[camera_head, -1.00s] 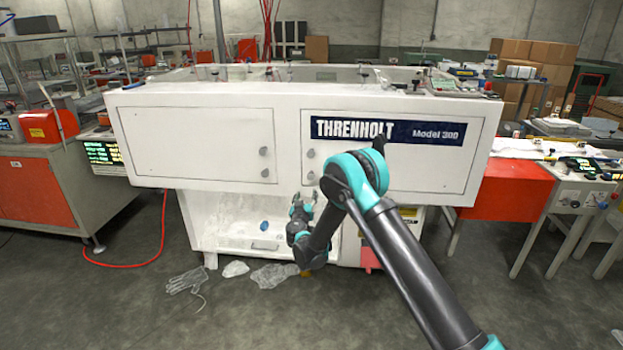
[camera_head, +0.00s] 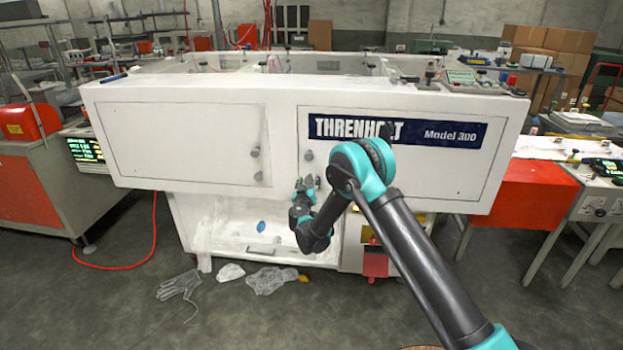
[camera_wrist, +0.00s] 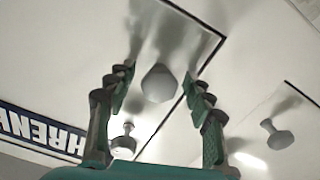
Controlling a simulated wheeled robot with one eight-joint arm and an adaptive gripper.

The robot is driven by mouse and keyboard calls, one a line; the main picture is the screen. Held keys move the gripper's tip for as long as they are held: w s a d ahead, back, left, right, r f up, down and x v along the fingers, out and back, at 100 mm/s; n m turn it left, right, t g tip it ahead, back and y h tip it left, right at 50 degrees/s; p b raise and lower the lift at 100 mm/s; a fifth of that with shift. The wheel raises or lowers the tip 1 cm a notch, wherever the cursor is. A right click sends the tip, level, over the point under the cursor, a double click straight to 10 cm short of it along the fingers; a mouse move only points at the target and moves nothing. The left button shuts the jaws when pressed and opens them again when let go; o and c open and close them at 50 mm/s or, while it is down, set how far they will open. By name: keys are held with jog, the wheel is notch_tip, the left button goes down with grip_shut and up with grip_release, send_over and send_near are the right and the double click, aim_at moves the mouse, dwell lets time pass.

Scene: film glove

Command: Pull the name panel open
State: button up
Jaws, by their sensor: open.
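The name panel (camera_head: 400,170) is the white right-hand door of the machine, with a dark blue THRENHOLT Model 300 label (camera_head: 455,135). It looks closed. Its upper knob (camera_head: 308,155) shows in the head view and appears below the gripper in the wrist view (camera_wrist: 124,140). My gripper (camera_head: 307,182) is at the panel's lower left, over its lower knob. In the wrist view my gripper (camera_wrist: 158,86) is open, its fingers either side of the lower knob (camera_wrist: 158,83), apart from it. Whether the tips reach past the knob is unclear.
The left door (camera_head: 185,145) is shut and has its own two knobs, one near my gripper in the wrist view (camera_wrist: 278,135). Below is an open bay (camera_head: 225,235). A glove (camera_head: 180,285) and film scraps (camera_head: 270,280) lie on the floor. A red-fronted bench (camera_head: 530,195) stands right.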

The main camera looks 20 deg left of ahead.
jog(key=shift+c, duration=0.3)
grip_shut()
